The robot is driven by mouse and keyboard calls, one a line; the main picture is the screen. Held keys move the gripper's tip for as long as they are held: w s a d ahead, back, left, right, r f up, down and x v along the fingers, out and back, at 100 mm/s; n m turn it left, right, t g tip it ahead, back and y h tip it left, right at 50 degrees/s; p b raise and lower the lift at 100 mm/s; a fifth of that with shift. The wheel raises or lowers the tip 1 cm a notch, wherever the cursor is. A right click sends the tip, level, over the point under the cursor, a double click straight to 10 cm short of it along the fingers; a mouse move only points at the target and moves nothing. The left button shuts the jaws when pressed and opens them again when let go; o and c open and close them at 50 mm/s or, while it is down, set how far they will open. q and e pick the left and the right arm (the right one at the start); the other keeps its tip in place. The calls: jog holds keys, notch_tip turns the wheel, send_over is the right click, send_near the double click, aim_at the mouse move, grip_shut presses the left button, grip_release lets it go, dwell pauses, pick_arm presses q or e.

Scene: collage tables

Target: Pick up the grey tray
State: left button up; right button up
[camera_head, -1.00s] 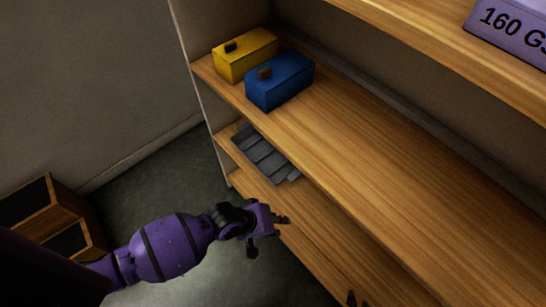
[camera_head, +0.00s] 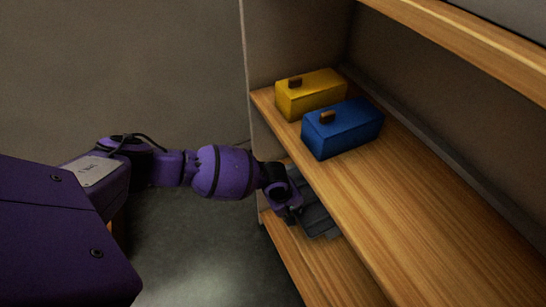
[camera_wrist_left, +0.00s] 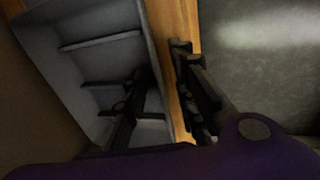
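The grey tray (camera_head: 318,222) lies on the lower shelf, partly hidden by the upper board and my gripper. In the left wrist view the tray (camera_wrist_left: 98,68) fills the left side, with dividers across it. My left gripper (camera_head: 290,207) is at the tray's near side. In the wrist view its fingers (camera_wrist_left: 160,62) are apart, one over the tray's inside and one outside its near wall. I cannot tell whether they touch the wall. My right gripper is not in view.
A yellow box (camera_head: 311,96) and a blue box (camera_head: 343,130) stand on the shelf board (camera_head: 420,210) above the tray. The side panel (camera_head: 285,45) closes the shelf's far end. The floor (camera_head: 205,240) in front is clear.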

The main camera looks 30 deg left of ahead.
pick_arm(q)
jog(key=x, duration=0.2)
jog(key=shift+w+d+f, duration=0.25)
jog(key=shift+w, duration=0.1)
grip_shut()
jog(key=shift+r, duration=0.2)
